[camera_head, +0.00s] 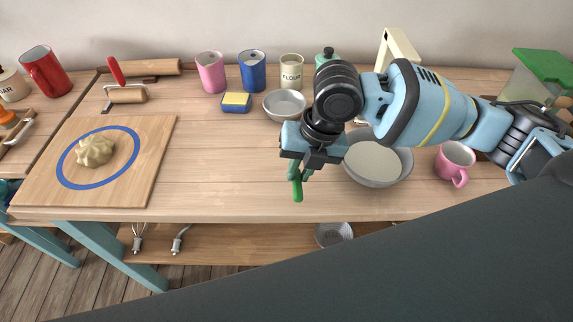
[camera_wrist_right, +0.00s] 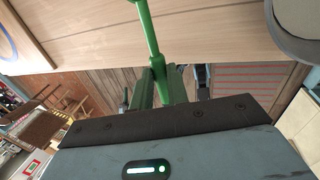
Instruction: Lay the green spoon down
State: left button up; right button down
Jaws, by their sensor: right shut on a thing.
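The green spoon (camera_head: 298,188) is in my right gripper (camera_head: 303,168), which is shut on it above the front part of the wooden table (camera_head: 220,170). In the head view only a short green length shows below the fingers; the rest is hidden by the gripper. In the right wrist view the green spoon (camera_wrist_right: 150,35) runs up from between the fingers (camera_wrist_right: 168,85) over the tabletop, and its far end leaves the top of the picture. I cannot tell whether it touches the table. My left gripper is not in view.
A grey bowl (camera_head: 378,168) stands just right of my right gripper, with a pink mug (camera_head: 455,160) beyond. A smaller bowl (camera_head: 284,104) and a sponge (camera_head: 236,102) lie behind. A board (camera_head: 150,150) with dough (camera_head: 94,150) is at left. The tabletop between board and gripper is clear.

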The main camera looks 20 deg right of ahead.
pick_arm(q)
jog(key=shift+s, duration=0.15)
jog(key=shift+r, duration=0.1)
pick_arm(e)
jog(key=shift+r, duration=0.1)
jog(key=shift+f+b, duration=0.45)
jog(key=shift+f, duration=2.05)
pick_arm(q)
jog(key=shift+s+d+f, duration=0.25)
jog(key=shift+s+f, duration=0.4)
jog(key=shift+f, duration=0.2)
pick_arm(e)
jog(key=shift+f, duration=0.85)
jog(key=c, duration=1.7)
grip_release()
jog(key=shift+c, duration=0.2)
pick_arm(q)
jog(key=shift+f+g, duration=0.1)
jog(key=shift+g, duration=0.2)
pick_arm(e)
jog(key=shift+o, duration=0.2)
